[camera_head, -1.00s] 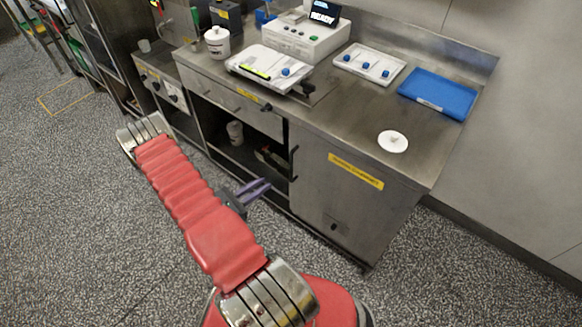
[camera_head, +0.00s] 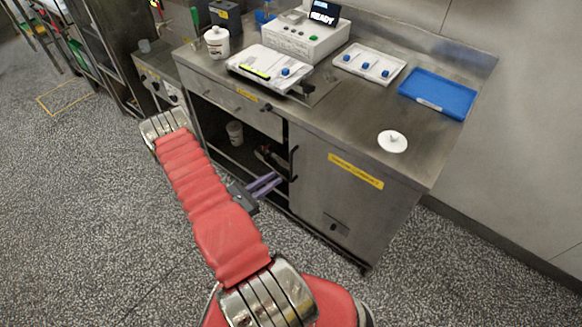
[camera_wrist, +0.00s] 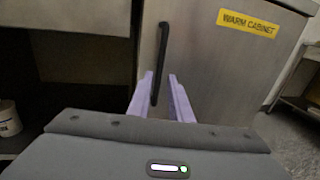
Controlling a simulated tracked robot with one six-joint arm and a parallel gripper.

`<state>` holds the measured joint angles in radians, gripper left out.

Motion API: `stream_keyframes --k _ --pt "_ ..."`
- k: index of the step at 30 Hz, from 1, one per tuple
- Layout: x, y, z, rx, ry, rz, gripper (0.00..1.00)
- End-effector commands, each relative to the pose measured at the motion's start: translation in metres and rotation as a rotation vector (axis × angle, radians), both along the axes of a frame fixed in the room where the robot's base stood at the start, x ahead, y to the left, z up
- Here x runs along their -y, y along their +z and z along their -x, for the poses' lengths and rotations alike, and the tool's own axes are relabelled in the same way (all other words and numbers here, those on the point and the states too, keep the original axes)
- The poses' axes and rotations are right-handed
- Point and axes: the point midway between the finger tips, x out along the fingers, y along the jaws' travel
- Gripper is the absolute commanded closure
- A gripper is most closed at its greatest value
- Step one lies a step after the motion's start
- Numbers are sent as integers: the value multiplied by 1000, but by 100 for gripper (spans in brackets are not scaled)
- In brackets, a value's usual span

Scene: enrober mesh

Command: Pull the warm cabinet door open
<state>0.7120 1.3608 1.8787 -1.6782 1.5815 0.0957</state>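The warm cabinet door (camera_head: 345,195) is a steel panel with a yellow label (camera_wrist: 248,22), at the right end of the counter; it looks shut. Its black vertical handle (camera_head: 293,163) is along the door's left edge. In the wrist view the handle (camera_wrist: 162,55) stands upright, its lower end showing between my two purple fingers. My gripper (camera_head: 267,184) is open and empty, just left of and a little lower than the handle in the head view. The fingers (camera_wrist: 160,88) point at the door; I cannot tell how far their tips are from it.
Left of the door is an open dark compartment with a white tub (camera_head: 235,132). On the steel counter (camera_head: 330,115) stand a device with a screen (camera_head: 305,37), a blue tray (camera_head: 438,92) and a white disc (camera_head: 392,141). The speckled floor in front is clear.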

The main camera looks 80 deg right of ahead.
Motion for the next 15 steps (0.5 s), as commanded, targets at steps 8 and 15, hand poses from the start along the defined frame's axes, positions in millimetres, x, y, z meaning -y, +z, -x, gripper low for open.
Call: stream_keyframes --k 8,15 --pt "28 0 21 0 -3 0 82" --pt "53 0 37 1 -3 1 82"
